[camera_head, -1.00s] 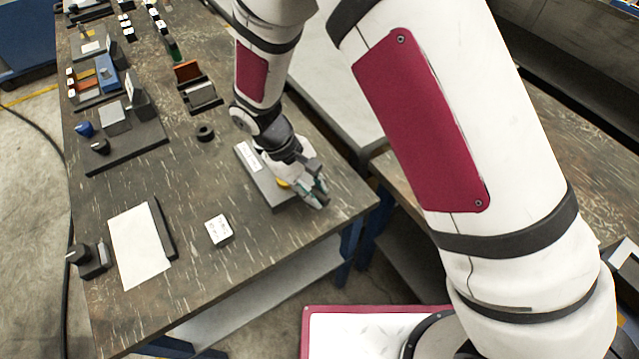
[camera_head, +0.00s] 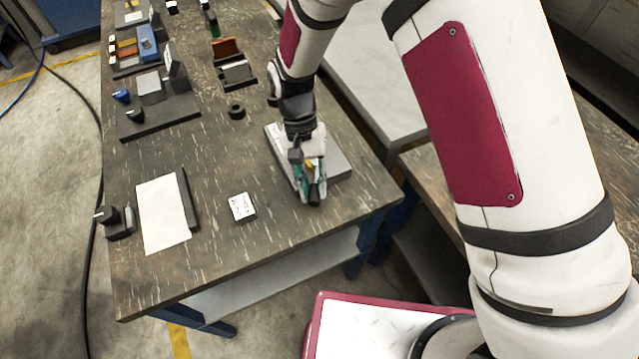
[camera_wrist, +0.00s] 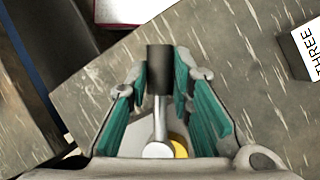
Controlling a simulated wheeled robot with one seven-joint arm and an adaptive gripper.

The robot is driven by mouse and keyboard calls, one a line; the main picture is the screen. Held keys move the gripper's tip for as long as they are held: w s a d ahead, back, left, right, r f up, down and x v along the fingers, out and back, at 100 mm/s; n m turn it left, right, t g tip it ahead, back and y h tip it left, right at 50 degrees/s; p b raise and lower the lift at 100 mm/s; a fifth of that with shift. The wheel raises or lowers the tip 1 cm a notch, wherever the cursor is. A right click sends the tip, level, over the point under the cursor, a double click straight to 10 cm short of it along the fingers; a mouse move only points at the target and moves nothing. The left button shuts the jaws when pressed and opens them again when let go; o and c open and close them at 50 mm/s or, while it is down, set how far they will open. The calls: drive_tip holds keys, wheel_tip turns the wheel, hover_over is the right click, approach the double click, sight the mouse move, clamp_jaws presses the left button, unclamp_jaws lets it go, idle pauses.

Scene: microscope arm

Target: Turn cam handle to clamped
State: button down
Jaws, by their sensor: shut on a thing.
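The cam handle is a bright metal rod with a black grip (camera_wrist: 159,72), in the middle of the wrist view. Its rod (camera_wrist: 160,120) runs back to a round metal end beside a yellow part (camera_wrist: 179,147). My gripper (camera_wrist: 160,74) has its teal-padded fingers on both sides of the black grip and is shut on it. In the head view my gripper (camera_head: 313,190) is at the near side of a grey base plate (camera_head: 339,166), close to the table's front edge. My fingers and wrist hide much of the handle and its mount there.
A white labelled block (camera_head: 241,207) lies left of my gripper, and a white sheet (camera_head: 162,213) lies farther left. A black ring (camera_head: 236,111) and several fixtures stand farther back.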

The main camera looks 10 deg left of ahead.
drive_tip(key=shift+a+m, duration=0.35)
drive_tip(key=shift+m, duration=0.05)
drive_tip(key=shift+w, duration=0.1)
drive_tip(key=c, duration=1.4)
unclamp_jaws()
drive_tip(key=shift+r, duration=0.1)
drive_tip(key=v, duration=1.1)
drive_tip(key=shift+w+r, duration=0.2)
drive_tip(key=shift+r, duration=0.15)
